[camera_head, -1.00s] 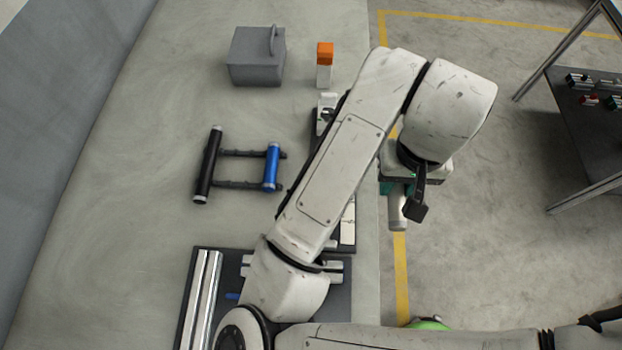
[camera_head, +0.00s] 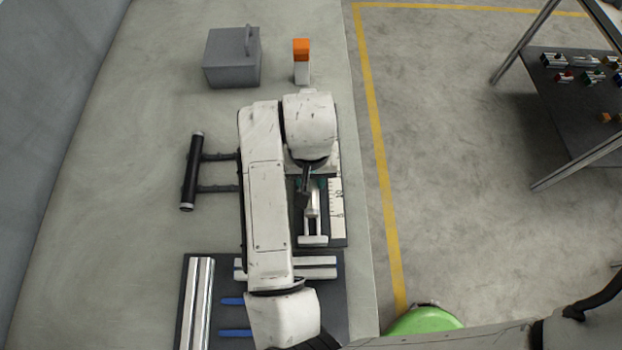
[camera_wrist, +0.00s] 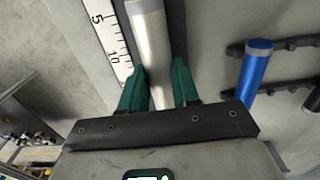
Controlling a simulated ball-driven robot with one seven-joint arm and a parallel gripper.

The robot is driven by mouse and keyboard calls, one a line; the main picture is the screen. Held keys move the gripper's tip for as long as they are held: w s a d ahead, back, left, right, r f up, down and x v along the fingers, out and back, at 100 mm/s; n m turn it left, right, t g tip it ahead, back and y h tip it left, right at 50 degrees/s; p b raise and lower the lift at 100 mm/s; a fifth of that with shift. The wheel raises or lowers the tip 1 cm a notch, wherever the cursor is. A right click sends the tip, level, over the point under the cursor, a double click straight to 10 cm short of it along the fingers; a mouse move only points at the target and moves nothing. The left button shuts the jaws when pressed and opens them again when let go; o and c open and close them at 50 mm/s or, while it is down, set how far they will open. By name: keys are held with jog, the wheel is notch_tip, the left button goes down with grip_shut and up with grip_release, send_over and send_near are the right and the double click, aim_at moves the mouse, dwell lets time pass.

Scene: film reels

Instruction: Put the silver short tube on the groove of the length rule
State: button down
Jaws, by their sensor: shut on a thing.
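My gripper (camera_wrist: 159,84) has teal fingers shut on the silver short tube (camera_wrist: 151,45). In the head view my gripper (camera_head: 312,184) hangs over the length rule, with the tube (camera_head: 313,203) projecting below it toward the front. The length rule has a dark base with a white numbered scale (camera_head: 337,208); the scale (camera_wrist: 107,42) runs beside the tube in the wrist view. The tube is above the dark strip left of the scale. I cannot tell whether it touches the groove. My arm hides part of the rule.
A dark rack holds a black tube (camera_head: 192,172) and a blue tube (camera_wrist: 256,68). A dark tray (camera_head: 335,310) with long silver tubes (camera_head: 198,305) lies in front. A grey box (camera_head: 232,60) and an orange-topped block (camera_head: 301,60) stand behind. Open table lies at left.

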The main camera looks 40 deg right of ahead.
aim_at(312, 186)
notch_tip(312, 186, down, 2)
jog(key=shift+s+f+b, duration=0.15)
jog(key=shift+f+b, duration=0.3)
jog(key=shift+f, duration=0.25)
jog(key=c, duration=0.9)
grip_release()
jog(key=shift+o, duration=0.4)
jog(key=shift+r, duration=0.2)
notch_tip(312, 186, up, 13)
jog(key=p, duration=0.1)
jog(key=shift+d, duration=0.1)
